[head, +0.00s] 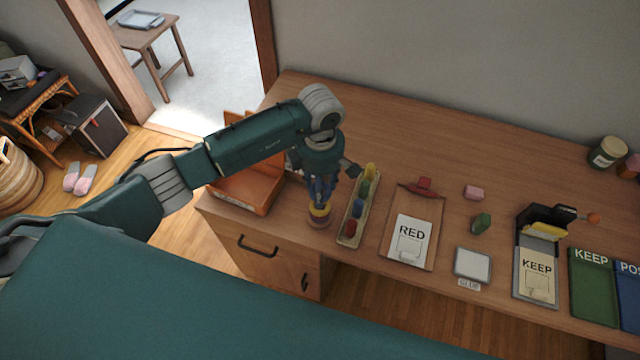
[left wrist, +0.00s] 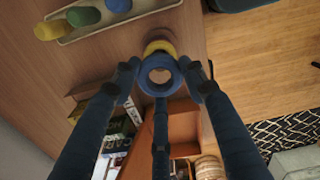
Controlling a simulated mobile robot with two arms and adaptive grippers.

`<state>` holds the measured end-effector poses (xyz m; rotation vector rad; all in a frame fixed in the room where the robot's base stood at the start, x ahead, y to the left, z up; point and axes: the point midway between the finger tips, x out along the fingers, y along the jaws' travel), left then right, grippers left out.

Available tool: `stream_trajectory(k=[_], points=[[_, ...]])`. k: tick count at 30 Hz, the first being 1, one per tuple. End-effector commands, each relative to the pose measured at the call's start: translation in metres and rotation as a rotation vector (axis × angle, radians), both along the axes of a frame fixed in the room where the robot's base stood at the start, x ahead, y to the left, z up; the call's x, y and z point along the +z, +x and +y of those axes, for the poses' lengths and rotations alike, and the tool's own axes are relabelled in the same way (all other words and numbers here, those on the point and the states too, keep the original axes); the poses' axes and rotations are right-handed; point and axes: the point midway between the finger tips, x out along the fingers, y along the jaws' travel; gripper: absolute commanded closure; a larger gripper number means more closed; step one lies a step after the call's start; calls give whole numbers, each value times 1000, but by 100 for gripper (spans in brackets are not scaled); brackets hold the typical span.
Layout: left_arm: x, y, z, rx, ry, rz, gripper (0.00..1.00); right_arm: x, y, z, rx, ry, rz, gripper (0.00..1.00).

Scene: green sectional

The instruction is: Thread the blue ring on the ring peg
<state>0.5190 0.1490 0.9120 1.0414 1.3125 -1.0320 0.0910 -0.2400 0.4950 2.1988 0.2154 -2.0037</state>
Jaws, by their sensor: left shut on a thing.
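The blue ring (left wrist: 159,91) is held between the fingertips of my left gripper (left wrist: 162,82), its hole facing the left wrist camera. A yellow ring (left wrist: 158,46) shows just beyond it. In the head view my left gripper (head: 321,192) points down directly above the yellow ring (head: 320,209), which sits low on a small round base (head: 320,222), apparently the ring peg. The peg's shaft is hidden by the gripper and rings. I cannot tell whether the blue ring is around the peg or only above it. My right gripper is not in view.
A long tray (head: 343,240) with several coloured pieces stands close to the right of the peg. An orange-brown open box (head: 240,193) is close on the left. The desk's front edge is near. A RED card (head: 410,240) on a board lies farther right.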

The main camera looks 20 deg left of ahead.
Motion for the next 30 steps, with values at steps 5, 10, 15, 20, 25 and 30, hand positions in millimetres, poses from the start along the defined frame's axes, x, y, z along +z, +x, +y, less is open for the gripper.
stream_trajectory(k=[5, 10, 15, 20, 25, 30], points=[[-11, 0, 0, 0, -1, 1, 72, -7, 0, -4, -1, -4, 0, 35], [-19, 0, -1, 0, -1, 1, 72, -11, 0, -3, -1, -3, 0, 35], [-28, 0, -1, 0, -1, 1, 72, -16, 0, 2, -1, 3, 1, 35], [-36, 0, 0, 0, -1, 1, 72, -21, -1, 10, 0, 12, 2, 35], [-45, 0, 0, -1, 0, 0, 72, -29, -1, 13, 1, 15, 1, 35], [-52, 0, 0, -1, 0, -1, 72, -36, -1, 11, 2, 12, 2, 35]])
